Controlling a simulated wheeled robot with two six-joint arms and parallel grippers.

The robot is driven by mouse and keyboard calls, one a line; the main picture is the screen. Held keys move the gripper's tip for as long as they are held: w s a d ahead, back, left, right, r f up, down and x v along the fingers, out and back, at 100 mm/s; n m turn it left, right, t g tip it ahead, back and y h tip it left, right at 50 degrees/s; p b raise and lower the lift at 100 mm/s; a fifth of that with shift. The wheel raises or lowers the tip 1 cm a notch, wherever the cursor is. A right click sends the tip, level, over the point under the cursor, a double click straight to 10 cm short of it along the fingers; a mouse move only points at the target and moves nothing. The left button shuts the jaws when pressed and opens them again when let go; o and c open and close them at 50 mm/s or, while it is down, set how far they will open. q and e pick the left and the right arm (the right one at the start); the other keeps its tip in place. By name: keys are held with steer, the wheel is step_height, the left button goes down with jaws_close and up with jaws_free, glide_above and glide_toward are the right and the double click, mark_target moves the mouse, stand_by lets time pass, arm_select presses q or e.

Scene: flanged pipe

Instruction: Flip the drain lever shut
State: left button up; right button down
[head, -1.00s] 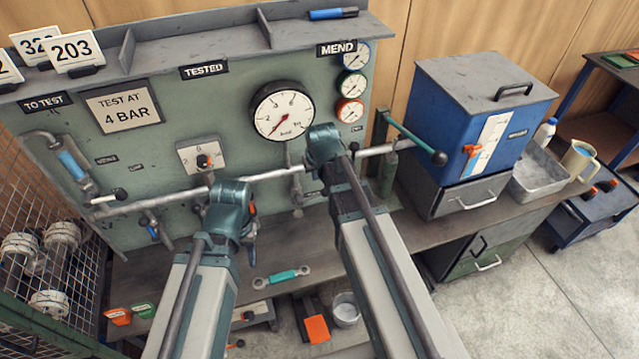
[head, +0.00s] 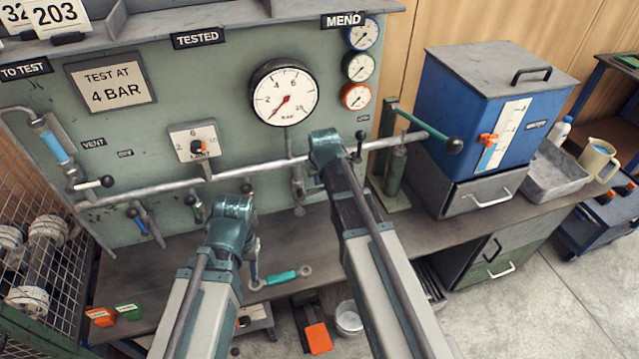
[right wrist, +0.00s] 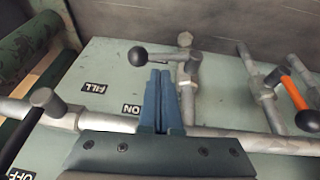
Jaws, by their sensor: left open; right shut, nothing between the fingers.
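No drain label is readable in either view. In the right wrist view a lever with a black ball knob (right wrist: 138,56) lies sideways from a valve body (right wrist: 190,62) on a branch of the silver pipe. My right gripper (right wrist: 161,76) is shut and empty, its blue fingertips right beside this lever's rod; I cannot tell whether they touch. In the head view my right gripper (head: 326,148) is in front of the pipe (head: 250,174), below the large gauge, its fingers hidden. My left gripper (head: 235,208) is open, below the pipe, its fingers mostly hidden.
The green panel (head: 230,120) carries a large gauge (head: 285,92) and a dial (head: 197,146). A blue tank (head: 490,110) stands right; a spanner (head: 280,278) lies on the bench.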

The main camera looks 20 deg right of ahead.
arm_select(q)
step_height(320, 180, down, 3)
steer(key=shift+f+b, duration=0.1)
steer(key=shift+b, duration=0.95)
arm_select(e)
steer(key=x, duration=0.3)
steer(key=shift+s+d+f, duration=0.2)
steer(key=shift+d, duration=0.05)
